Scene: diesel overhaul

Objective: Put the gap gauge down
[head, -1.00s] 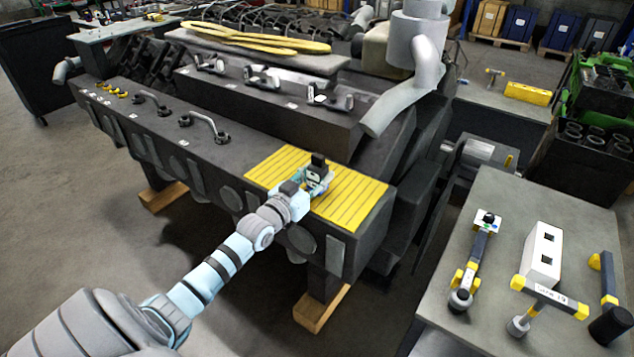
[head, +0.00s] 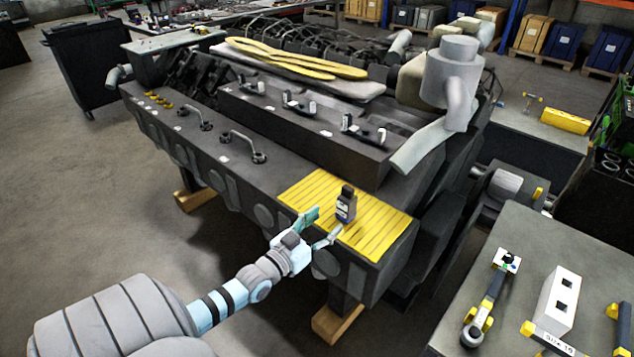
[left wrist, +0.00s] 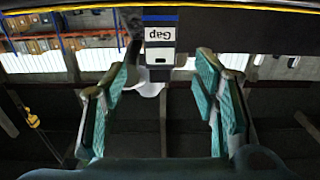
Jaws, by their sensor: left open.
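The gap gauge (head: 346,207) is a small dark grey block with a narrower top and a pale label. It stands upright on the yellow ribbed mat (head: 299,195) at the near corner of the engine. My left gripper (head: 321,227) is open and empty just in front of the gauge, clear of it, near the mat's front edge. In the left wrist view the gauge (left wrist: 160,63) shows upside down with its "Gap" label, beyond the spread green fingers (left wrist: 162,82). My right gripper is not in view.
Two lifting handles (head: 243,147) rise from the engine deck left of the mat. A grey exhaust pipe (head: 425,146) stands behind. The bench (head: 510,235) on the right holds a white block (head: 558,300) and yellow-and-grey tools. Much of the mat is bare.

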